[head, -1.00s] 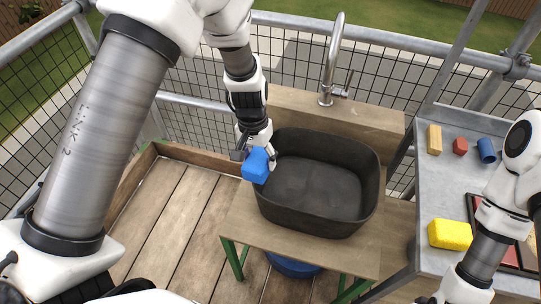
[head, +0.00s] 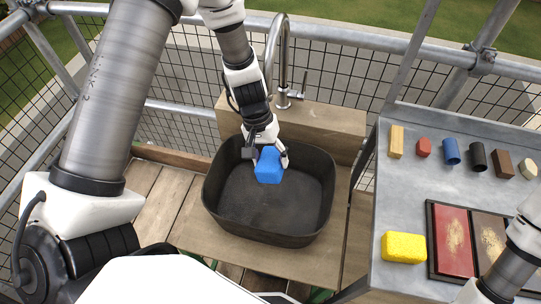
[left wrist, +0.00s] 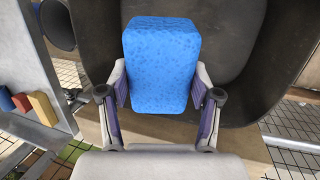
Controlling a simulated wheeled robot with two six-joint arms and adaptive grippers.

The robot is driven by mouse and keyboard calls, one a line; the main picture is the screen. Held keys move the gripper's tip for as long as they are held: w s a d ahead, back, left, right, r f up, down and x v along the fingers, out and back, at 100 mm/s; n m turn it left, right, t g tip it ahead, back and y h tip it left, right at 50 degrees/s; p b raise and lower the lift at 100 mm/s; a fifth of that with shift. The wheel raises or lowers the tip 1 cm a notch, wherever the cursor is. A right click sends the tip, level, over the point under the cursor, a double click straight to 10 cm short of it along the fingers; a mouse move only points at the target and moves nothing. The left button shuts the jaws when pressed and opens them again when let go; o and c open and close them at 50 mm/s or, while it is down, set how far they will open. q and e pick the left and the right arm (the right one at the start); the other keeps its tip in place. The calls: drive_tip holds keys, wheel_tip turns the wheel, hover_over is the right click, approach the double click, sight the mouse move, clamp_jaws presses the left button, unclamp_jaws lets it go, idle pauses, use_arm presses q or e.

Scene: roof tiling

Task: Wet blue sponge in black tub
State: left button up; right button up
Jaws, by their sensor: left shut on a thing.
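The blue sponge (head: 269,165) is held in my left gripper (head: 266,158), which is shut on it. In the head view the sponge shows over the inside of the black tub (head: 225,215), near its back part. In the left wrist view the sponge (left wrist: 161,62) sits between the two fingers (left wrist: 160,95), with the dark tub wall (left wrist: 240,85) around it. I cannot tell whether the sponge touches the tub floor. No water shows in the tub. My right arm comes in at the lower right of the head view; its gripper is out of view.
A metal tap (head: 277,60) rises behind the tub, which stands on a wooden bench (head: 185,232). On the right, a grey table (head: 395,185) holds a yellow sponge (head: 403,247), a tray with red and brown panels (head: 452,240), and several small blocks and cylinders (head: 451,152) along its back.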

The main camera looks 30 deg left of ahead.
sight(272, 160)
use_arm(q)
wheel_tip(272, 160, down, 14)
drive_tip(key=b, duration=1.2)
use_arm(e)
wheel_tip(272, 160, down, 13)
use_arm(q)
drive_tip(key=shift+s+a+r, duration=0.1)
drive_tip(key=shift+r, duration=0.1)
wheel_tip(272, 160, up, 14)
drive_tip(key=p, duration=1.1)
drive_tip(key=shift+p, duration=0.3)
use_arm(e)
wheel_tip(272, 160, up, 12)
use_arm(q)
drive_tip(key=shift+r, duration=0.1)
wheel_tip(272, 160, up, 4)
drive_tip(key=p, duration=0.3)
use_arm(e)
wheel_tip(272, 160, up, 3)
drive_tip(key=shift+s+r, duration=0.1)
drive_tip(key=shift+r, duration=0.05)
